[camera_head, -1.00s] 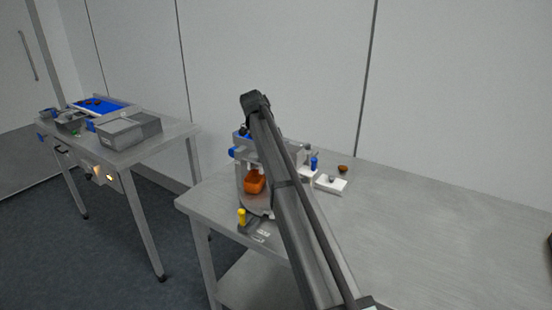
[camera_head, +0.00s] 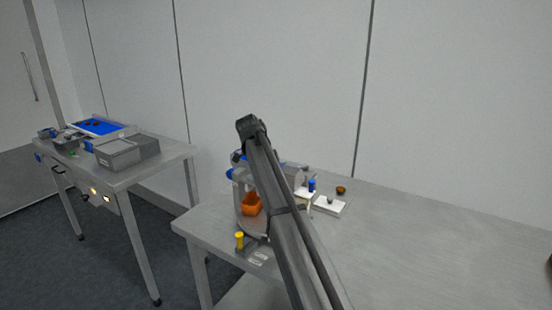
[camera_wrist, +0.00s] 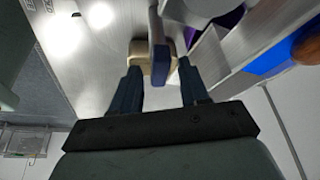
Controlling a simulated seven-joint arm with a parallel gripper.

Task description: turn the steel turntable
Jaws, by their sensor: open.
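The steel turntable (camera_head: 246,226) is a grey round piece at the table's left corner in the head view, largely hidden behind my arm. An orange open container (camera_head: 251,204) stands on it. My gripper is hidden behind the arm in the head view. In the wrist view my gripper (camera_wrist: 160,82) is open, its two dark blue fingers apart. A beige block (camera_wrist: 150,60) with a dull blue upright bar (camera_wrist: 158,42) in front of it lies between and just beyond the fingertips. I cannot tell whether a finger touches it.
A yellow-topped peg (camera_head: 239,240) stands at the table's front left. A white tray (camera_head: 330,206) and a small brown bowl (camera_head: 341,190) sit right of the arm. The steel table (camera_head: 430,235) is clear farther right. A second table at left holds a grey box (camera_head: 128,152).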

